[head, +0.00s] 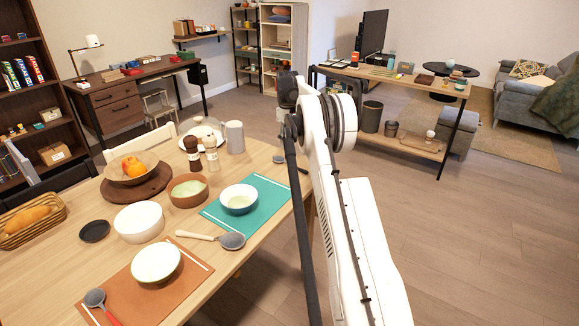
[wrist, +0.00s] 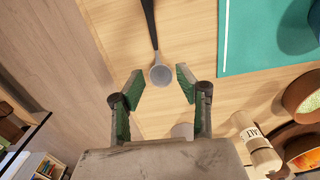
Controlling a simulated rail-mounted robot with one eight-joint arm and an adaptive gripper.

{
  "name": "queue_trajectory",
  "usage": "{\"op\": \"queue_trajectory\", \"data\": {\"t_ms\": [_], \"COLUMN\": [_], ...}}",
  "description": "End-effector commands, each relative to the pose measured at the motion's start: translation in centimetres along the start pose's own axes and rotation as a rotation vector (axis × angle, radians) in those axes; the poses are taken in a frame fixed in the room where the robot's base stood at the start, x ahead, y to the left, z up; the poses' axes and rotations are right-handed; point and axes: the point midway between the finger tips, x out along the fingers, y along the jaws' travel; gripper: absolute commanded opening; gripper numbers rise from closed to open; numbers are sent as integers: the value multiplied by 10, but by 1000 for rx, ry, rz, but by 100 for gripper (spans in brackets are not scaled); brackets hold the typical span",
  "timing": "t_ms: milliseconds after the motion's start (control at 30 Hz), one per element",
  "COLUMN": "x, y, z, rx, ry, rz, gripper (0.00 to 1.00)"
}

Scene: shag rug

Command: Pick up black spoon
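The black spoon has a dark handle and a grey bowl. In the wrist view its bowl (wrist: 160,73) lies on the wooden table, with the handle running up out of the frame. In the head view the spoon (head: 279,159) lies near the table's right edge, partly hidden behind my arm. My gripper (wrist: 158,87) is open and empty, its green-padded fingers to either side of the line of the spoon. The spoon's bowl shows between and just beyond the fingertips, apart from both. I cannot make out the gripper in the head view.
A teal placemat (head: 212,213) with a white bowl (head: 239,198) lies nearby. Two other spoons, one white-handled (head: 232,241) and one red-handled (head: 95,298), lie toward the front. Shakers (head: 211,154) and a grey canister (head: 235,137) stand at the back.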

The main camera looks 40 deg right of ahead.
Motion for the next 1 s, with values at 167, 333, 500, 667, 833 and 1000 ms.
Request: {"op": "queue_trajectory", "data": {"t_ms": [167,333,500,667,833,1000], "x": [34,51,57,73,97,106], "y": [0,0,1,5,8,7], "z": [0,0,0,2,4,4], "rx": [0,0,0,0,-1,0], "ry": [0,0,0,0,0,0], "rz": [0,0,0,0,0,0], "gripper": [33,33,33,33,33,33]}}
